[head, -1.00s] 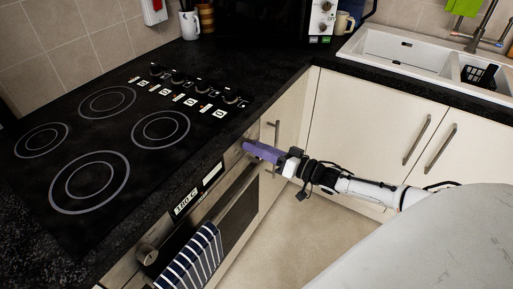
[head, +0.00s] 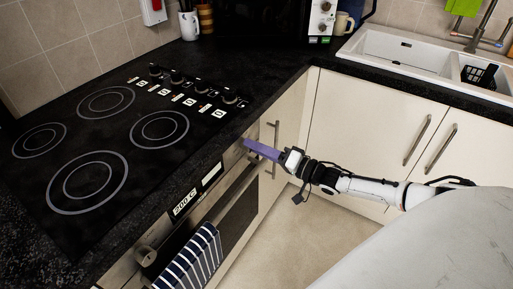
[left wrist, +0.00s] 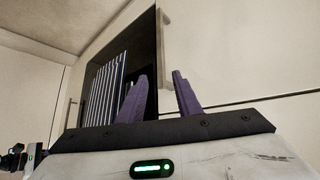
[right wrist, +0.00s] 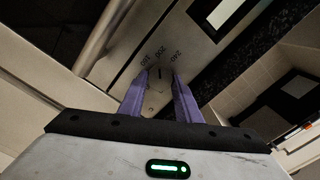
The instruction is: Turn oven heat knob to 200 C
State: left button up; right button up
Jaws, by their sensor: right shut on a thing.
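The oven panel runs below the hob's front edge. Dial numbers are printed around the knob, with 200 near the middle. My left gripper (left wrist: 158,80) is open and empty, its fingers apart, facing the oven and cupboard fronts from a distance.
A second knob (head: 146,255) is at the panel's left end. A striped towel (head: 190,262) hangs on the oven handle. The black hob (head: 115,155) lies above. Cream cupboards (head: 365,130) with bar handles stand right. The floor in front is clear.

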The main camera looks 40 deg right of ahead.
jog(key=o, duration=1.1)
jog(key=shift+c, duration=0.2)
jog(key=v, duration=1)
jog(key=shift+s, duration=0.15)
jog(key=s+a+f+n+g+h, duration=0.1)
jog(key=s+a+f, duration=0.2)
jog(key=a+f, duration=0.3)
jog(key=s+a+f+n+g, duration=0.2)
jog(key=s+a+f, duration=0.25)
jog(key=a, duration=0.35)
jog(key=s+a+f+n+g+h, duration=0.3)
jog(key=s+a+f+n+g, duration=0.2)
jog(key=s+a, duration=0.4)
jog(key=shift+s+f+n+h, duration=0.3)
jog(key=shift+s+f+n, duration=0.2)
jog(key=shift+s, duration=0.45)
